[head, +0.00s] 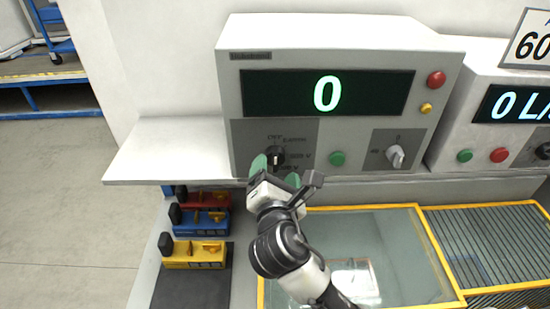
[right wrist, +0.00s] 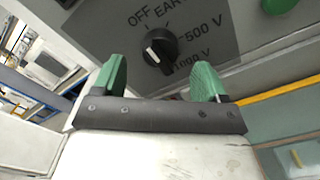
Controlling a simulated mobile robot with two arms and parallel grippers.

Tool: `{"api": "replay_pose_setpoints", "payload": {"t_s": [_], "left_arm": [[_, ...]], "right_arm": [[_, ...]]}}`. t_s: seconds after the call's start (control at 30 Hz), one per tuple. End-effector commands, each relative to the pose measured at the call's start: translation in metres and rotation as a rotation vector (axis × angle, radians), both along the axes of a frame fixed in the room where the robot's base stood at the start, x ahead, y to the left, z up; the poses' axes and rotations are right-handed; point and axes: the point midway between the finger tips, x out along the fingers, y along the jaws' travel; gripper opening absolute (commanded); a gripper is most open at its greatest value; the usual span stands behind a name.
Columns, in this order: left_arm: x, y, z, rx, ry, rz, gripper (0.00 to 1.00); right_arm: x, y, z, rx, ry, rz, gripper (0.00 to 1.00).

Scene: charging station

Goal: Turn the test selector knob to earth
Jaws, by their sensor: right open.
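The test selector knob (head: 275,155) is black, on a dark panel at the lower left of the tester (head: 225,90). In the right wrist view the knob (right wrist: 160,50) has a white pointer mark that seems to lean toward OFF. The labels OFF, EARTH, 500 V and a partly hidden 1000 V run around it. My right gripper (head: 276,173) is open just below and in front of the knob. Its two green fingers (right wrist: 160,76) stand either side of the knob's lower part in the wrist view, apparently not touching it. My left gripper is not in view.
The tester display (head: 328,93) reads 0. A green button (head: 337,158) and a grey knob (head: 396,156) sit to the right on its face. Red, blue and yellow tools (head: 195,254) lie at lower left. A yellow-framed glass panel (head: 395,250) lies below.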

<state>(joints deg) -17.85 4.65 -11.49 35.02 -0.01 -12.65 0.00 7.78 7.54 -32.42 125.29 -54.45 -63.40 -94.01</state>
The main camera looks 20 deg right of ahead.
Motion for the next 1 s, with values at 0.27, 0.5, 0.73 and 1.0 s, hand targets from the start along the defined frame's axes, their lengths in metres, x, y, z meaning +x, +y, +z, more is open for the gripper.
{"api": "replay_pose_setpoints", "payload": {"t_s": [0.27,0.5,0.73,1.0], "left_arm": [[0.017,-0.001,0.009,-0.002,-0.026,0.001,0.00],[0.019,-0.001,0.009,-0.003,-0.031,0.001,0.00],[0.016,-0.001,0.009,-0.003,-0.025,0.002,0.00],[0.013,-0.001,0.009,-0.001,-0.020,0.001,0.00]], "right_arm": [[0.026,-0.007,0.000,0.000,0.000,0.000,0.73],[0.028,-0.008,0.000,0.001,-0.001,0.001,0.73],[0.027,-0.008,0.000,0.001,0.000,0.000,0.46],[0.027,-0.008,-0.001,0.004,0.000,0.001,0.24]]}}
